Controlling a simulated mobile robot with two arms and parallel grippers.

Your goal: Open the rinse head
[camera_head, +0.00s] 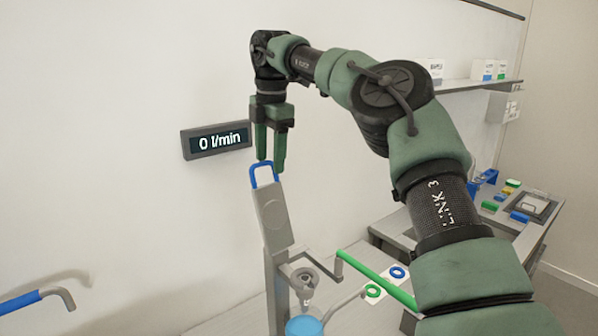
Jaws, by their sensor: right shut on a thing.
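A grey upright lever (271,222) with a blue loop handle (264,181) at its top stands in the middle of the head view, leaning slightly left. My right gripper (270,166) points down with its green fingers shut on the top of the blue loop. Below the lever is a grey stand with a round metal nozzle (305,281) above a blue round piece (304,327). I cannot tell for sure which part is the rinse head. A dark display (217,140) on the wall reads 0 l/min. My left gripper is not in view.
A green bar (375,278) runs beside the stand, near green (373,291) and blue (398,272) rings. A blue-and-grey bent handle (35,298) is at lower left. A side table (510,222) with small coloured items and a wall shelf (465,84) are at right.

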